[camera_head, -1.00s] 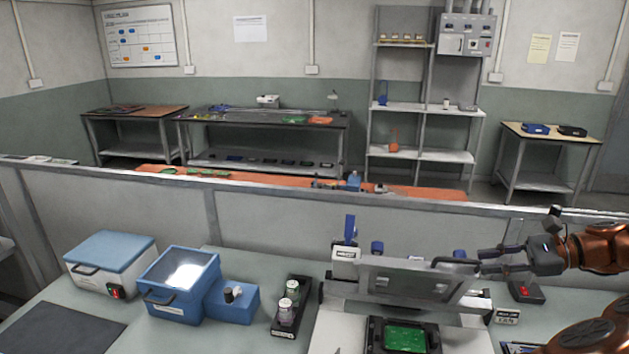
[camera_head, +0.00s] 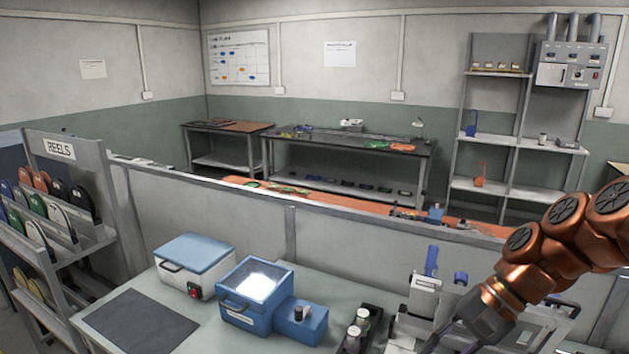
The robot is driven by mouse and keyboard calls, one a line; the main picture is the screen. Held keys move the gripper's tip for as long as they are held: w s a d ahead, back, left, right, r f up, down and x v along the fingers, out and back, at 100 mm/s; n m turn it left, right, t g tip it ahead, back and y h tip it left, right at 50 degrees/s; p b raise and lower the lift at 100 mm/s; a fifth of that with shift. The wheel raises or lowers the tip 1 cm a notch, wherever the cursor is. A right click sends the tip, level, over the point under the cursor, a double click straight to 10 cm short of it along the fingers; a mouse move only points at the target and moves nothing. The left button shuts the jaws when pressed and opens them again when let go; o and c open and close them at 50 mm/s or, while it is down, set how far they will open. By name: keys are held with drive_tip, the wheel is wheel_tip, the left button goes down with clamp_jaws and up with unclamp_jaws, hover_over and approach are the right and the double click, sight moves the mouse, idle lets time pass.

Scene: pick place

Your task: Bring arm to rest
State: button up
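My copper-coloured arm reaches in from the right edge and slants down to the left. My gripper (camera_head: 462,330) is at the lower right, in front of the white fixture (camera_head: 425,295) on the bench. Its fingers point down toward the bottom edge of the picture. They are dark, small and partly cut off, so I cannot tell whether they are open or shut. I see nothing clearly held.
On the bench (camera_head: 190,335) stand a blue-lidded white box (camera_head: 195,268), a blue box with a lit top (camera_head: 252,290) and a dark rack with bottles (camera_head: 358,330). A grey partition (camera_head: 240,225) runs behind. A reel rack (camera_head: 65,150) stands at left. A dark mat (camera_head: 140,322) lies clear.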

drive_tip(key=s+f+n+h, duration=0.4)
drive_tip(key=s, duration=0.4)
drive_tip(key=s+a+f+n+h, duration=0.1)
drive_tip(key=s+f+n+h, duration=0.2)
drive_tip(key=s, duration=0.6)
drive_tip(key=shift+s+f+n+g+h, duration=0.2)
drive_tip(key=shift+f+n+g+h, duration=0.3)
drive_tip(key=shift+f, duration=0.4)
